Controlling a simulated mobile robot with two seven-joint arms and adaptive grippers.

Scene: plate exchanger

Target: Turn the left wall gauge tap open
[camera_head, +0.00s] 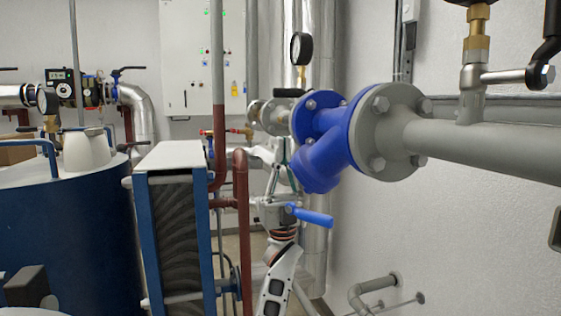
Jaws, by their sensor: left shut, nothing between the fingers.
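The left wall gauge (301,48) is a round dial on a brass stem, in the upper middle of the head view. A dark, flat part (290,93) at the foot of its stem looks like the tap's lever. I cannot tell how far it is turned. My left arm (275,285) rises in the middle of the view. My left gripper (267,153) is at its upper end, below the gauge and left of the blue strainer. It is small and partly covered, shut and empty. It appears apart from the tap. My right gripper is not in view.
The blue strainer (322,158) and grey flange (384,130) stand close on the right. A blue lever (312,217) sticks out below. Rusty pipes (241,215) and a plate exchanger (172,160) stand on the left. Another gauge tap (476,75) is at the upper right.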

